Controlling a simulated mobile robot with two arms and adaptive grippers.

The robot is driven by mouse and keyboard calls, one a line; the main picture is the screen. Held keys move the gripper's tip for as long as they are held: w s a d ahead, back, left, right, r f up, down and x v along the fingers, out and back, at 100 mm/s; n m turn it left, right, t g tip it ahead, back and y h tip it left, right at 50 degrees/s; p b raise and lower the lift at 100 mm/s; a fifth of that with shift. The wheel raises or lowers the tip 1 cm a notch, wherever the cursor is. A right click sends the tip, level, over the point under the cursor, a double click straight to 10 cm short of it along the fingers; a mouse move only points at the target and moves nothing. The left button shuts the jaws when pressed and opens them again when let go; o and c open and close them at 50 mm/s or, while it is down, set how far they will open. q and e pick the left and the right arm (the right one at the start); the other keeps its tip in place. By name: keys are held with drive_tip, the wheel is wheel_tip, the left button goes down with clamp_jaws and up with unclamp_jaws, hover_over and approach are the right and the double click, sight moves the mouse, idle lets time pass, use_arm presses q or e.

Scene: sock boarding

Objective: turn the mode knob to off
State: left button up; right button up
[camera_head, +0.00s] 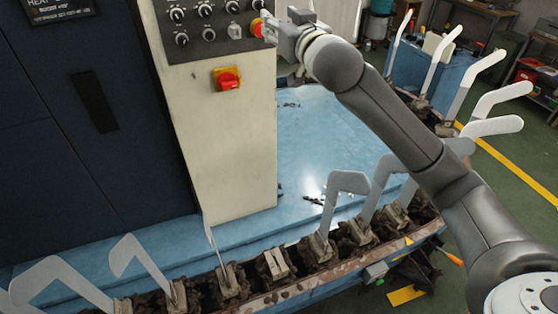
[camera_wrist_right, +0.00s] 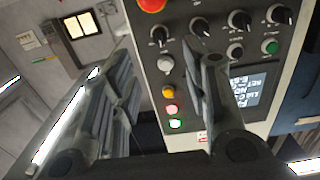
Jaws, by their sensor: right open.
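The control panel (camera_head: 221,48) at the top of the cream cabinet carries several black knobs (camera_head: 205,9) in rows. Which one is the mode knob I cannot tell, as the labels are too small. In the right wrist view the panel appears turned, with a row of black knobs (camera_wrist_right: 240,20) and more controls below. My right gripper (camera_head: 270,30) is at the panel's right edge in the head view. In the right wrist view it (camera_wrist_right: 165,60) is open, its fingers spread before the panel, with no knob held. The right finger overlaps part of the panel. My left gripper is out of view.
A red emergency button (camera_head: 257,27) sits close to my right gripper. A red rotary switch (camera_head: 228,80) on a yellow plate is lower on the cabinet. Several upright grey boards (camera_head: 345,185) line the machine's blue deck (camera_head: 320,135). Lit buttons (camera_wrist_right: 176,124) and a display (camera_wrist_right: 246,88) are on the panel.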

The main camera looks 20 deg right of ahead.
drive_tip(key=s+a+f+g, duration=0.1)
drive_tip(key=s+f+g, duration=0.1)
drive_tip(key=f, duration=0.6)
drive_tip(key=s+a+f+g, duration=0.2)
drive_tip(key=s+f, duration=0.3)
drive_tip(key=f, duration=0.4)
drive_tip(key=s+a+f+n+g, duration=0.1)
drive_tip(key=s+f, duration=0.2)
drive_tip(key=f, duration=0.6)
drive_tip(key=shift+s+a+g, duration=0.2)
drive_tip(key=shift+s+g, duration=0.1)
drive_tip(key=shift+g, duration=0.1)
